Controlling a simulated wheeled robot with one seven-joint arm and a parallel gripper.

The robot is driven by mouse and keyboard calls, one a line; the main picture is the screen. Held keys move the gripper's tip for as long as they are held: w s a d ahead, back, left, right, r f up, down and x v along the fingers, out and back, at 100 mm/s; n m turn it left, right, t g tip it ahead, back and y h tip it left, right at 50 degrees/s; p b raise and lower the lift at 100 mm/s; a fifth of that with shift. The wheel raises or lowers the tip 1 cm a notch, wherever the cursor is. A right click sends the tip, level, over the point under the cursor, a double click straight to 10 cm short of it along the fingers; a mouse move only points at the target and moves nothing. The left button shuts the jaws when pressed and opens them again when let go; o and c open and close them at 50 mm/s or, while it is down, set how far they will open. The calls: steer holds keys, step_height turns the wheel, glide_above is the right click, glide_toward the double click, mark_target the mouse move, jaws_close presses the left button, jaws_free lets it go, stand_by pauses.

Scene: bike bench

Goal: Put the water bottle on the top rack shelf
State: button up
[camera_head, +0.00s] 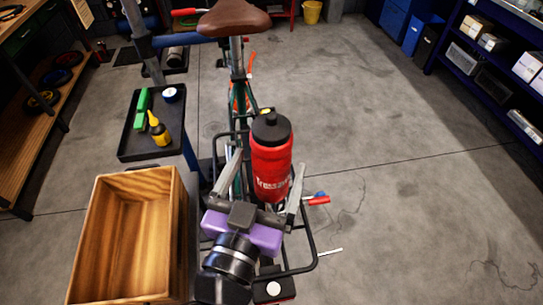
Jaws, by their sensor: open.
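The water bottle (271,155) is red with white lettering and a black cap. It stands upright near the middle of the view, at the black wire carrier (309,240) of the bike; its base is hidden by my gripper. My gripper (268,161) is open, with one finger left of the bottle and one at its right side. I cannot tell if either finger touches it. A blue rack (452,48) with shelves stands at the upper right, holding boxes; its top is partly cut off by the frame.
A wooden crate (179,215), empty inside, is at the lower left. A black tray (130,148) holds a yellow bottle (159,131) and a green item (142,108). The bike's brown saddle (234,18) rises behind. The floor to the right is clear.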

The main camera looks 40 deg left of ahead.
steer(key=shift+p+x, duration=0.55)
steer(key=shift+x, duration=1.3)
steer(key=shift+a+r, duration=0.1)
steer(key=c, duration=1.6)
steer(key=shift+c, duration=0.2)
step_height(320, 180, up, 20)
steer(key=shift+b, duration=0.4)
